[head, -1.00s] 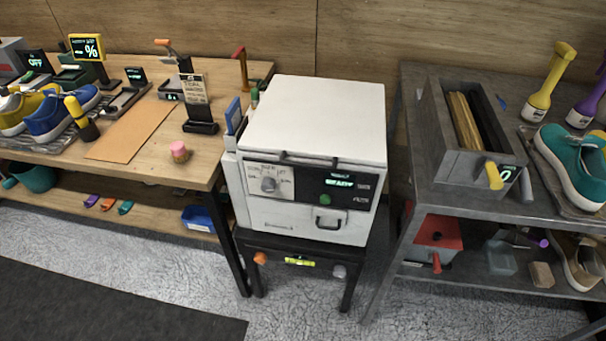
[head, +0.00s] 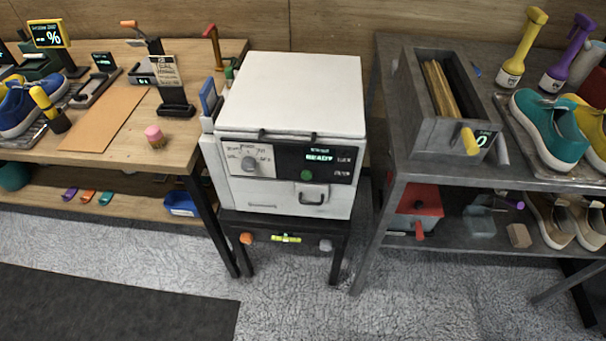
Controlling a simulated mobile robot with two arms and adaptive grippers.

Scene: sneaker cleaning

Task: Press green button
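The green button (head: 306,175) is a small round button on the black panel on the front of a white box-shaped machine (head: 292,92). The panel display (head: 319,157) above it reads READY in green. A grey knob (head: 249,163) is to the left of the panel. A dark handle (head: 312,195) is below the button. The machine's lid is down. Neither of my grippers shows in the head view, and nothing covers the button.
The machine stands on a small black stand (head: 282,229) between a wooden workbench (head: 190,140) on the left and a grey shelf unit (head: 425,165) on the right. The floor (head: 330,310) in front is clear. A dark mat (head: 110,305) lies at lower left.

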